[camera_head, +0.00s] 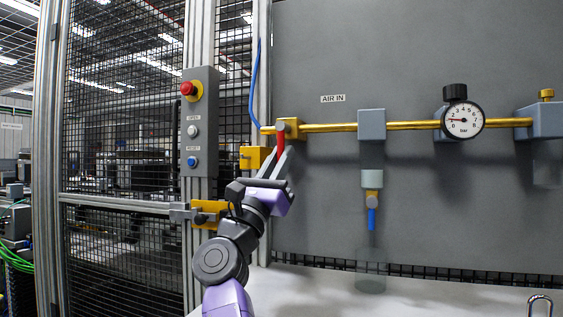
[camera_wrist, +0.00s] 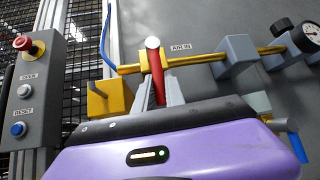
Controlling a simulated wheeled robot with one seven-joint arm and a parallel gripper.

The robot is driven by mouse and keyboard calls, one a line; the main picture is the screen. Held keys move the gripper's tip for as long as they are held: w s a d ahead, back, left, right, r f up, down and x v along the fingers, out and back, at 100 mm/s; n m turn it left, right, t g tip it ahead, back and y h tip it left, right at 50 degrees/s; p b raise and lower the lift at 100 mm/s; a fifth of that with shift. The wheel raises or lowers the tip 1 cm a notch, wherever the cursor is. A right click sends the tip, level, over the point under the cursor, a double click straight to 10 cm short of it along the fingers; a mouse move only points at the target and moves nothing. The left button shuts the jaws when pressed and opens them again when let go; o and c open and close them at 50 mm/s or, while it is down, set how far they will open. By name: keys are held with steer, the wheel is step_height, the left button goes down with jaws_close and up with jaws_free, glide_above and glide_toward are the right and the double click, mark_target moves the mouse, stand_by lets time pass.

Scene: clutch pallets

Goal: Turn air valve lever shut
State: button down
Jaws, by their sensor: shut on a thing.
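The air valve has a yellow body (camera_head: 291,127) on the yellow pipe, beside the AIR IN label (camera_head: 333,98). Its red lever (camera_head: 281,144) hangs down from the valve body. In the wrist view the red lever (camera_wrist: 158,82) runs down from a pale round pivot (camera_wrist: 152,43) in front of the yellow body (camera_wrist: 148,58). My gripper (camera_head: 280,161) reaches up from below with its grey fingers at the lever and is shut on it. In the wrist view the fingers (camera_wrist: 167,95) are partly hidden behind my purple wrist housing, as is the lever's lower end.
A grey button box (camera_head: 199,122) with a red stop button (camera_head: 187,88) stands left on the frame post. A yellow block (camera_head: 253,158) sits close left of my gripper. A pressure gauge (camera_head: 464,120) reads near 2. A padlock (camera_head: 539,305) lies on the table front right.

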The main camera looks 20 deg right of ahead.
steer(key=shift+w+f, duration=0.1)
steer(key=c, duration=1.4)
jaws_free()
steer(key=p+v, duration=0.1)
steer(key=v, duration=0.7)
